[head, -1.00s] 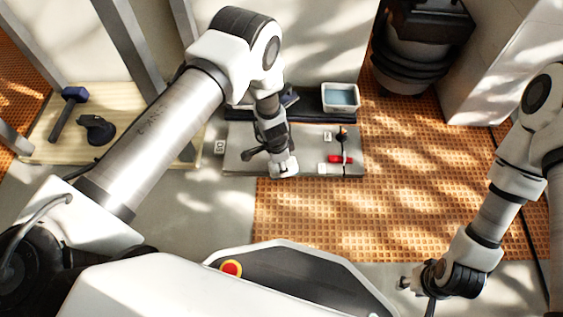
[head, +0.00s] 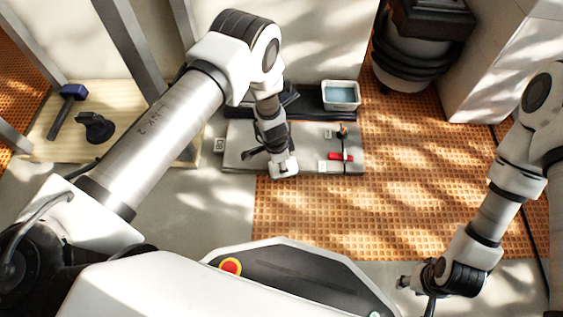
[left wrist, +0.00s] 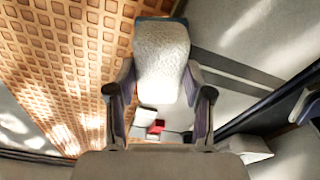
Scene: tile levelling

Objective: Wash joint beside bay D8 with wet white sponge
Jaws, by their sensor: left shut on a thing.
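The white sponge (head: 284,167) is in my left gripper (head: 268,150), at the front edge of the grey slab (head: 236,158). In the left wrist view the sponge (left wrist: 161,60) stands out beyond both fingers of the left gripper (left wrist: 160,95), which are shut on it. I cannot tell whether the sponge touches the slab, and the joint under it is hidden. A small label (head: 219,145) lies at the slab's left end, too small to read surely. My right gripper (head: 418,283) is low at the right, away from the slab; its jaws are unclear.
A basin of bluish water (head: 341,96) stands behind the slab. A red piece (head: 341,156) and a small white block lie on the slab's right part. A blue-headed mallet (head: 66,108) and a black tool (head: 95,127) lie on a wooden board at left. Orange grid flooring is clear at right.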

